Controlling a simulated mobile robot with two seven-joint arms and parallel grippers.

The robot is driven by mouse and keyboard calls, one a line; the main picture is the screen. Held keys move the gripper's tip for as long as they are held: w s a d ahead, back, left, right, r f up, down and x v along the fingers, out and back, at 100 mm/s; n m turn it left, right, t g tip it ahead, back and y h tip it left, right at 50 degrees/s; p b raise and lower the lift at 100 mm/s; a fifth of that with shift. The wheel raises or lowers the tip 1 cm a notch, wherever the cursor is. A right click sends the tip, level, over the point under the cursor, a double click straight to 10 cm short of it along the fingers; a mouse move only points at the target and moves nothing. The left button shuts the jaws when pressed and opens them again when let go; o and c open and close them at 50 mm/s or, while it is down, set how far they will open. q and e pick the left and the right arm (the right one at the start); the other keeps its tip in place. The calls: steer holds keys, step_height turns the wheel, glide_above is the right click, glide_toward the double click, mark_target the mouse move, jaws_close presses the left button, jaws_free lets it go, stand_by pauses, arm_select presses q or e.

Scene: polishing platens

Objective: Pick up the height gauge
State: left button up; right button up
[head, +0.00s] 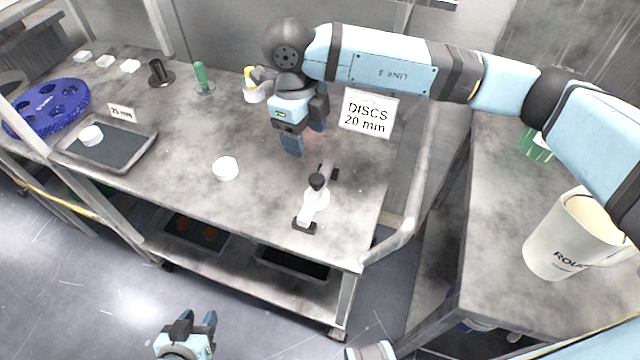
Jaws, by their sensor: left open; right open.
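The height gauge (311,208), a small white and grey device with black end parts and a black knob, is on the grey bench near its front right. My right gripper (305,139) comes in from the right over the bench, fingers pointing down. It is open and empty, behind and slightly left of the gauge in the picture, apart from it. My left gripper (197,320) is open and empty at the bottom of the picture, in front of the bench and far from the gauge.
A white disc (225,168) lies left of the gauge. A "DISCS 20 mm" sign (367,112) stands behind it. A yellow-topped bottle (254,88), green-handled tool (201,78), dark tray (142,148) and blue platen (48,108) are further left. A white jug (556,238) stands on the right table.

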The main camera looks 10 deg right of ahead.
mark_target(317, 178)
steer(key=f, duration=0.4)
steer(key=s+f, duration=0.1)
steer(key=f, duration=0.1)
steer(key=shift+d+f, duration=0.25)
steer(key=shift+f, duration=0.1)
steer(key=f, duration=0.3)
steer(key=d+f, duration=0.1)
steer(key=shift+s+f, duration=0.15)
steer(key=shift+s, duration=0.25)
steer(key=shift+f, duration=0.45)
jaws_close()
steer(key=shift+r, duration=0.1)
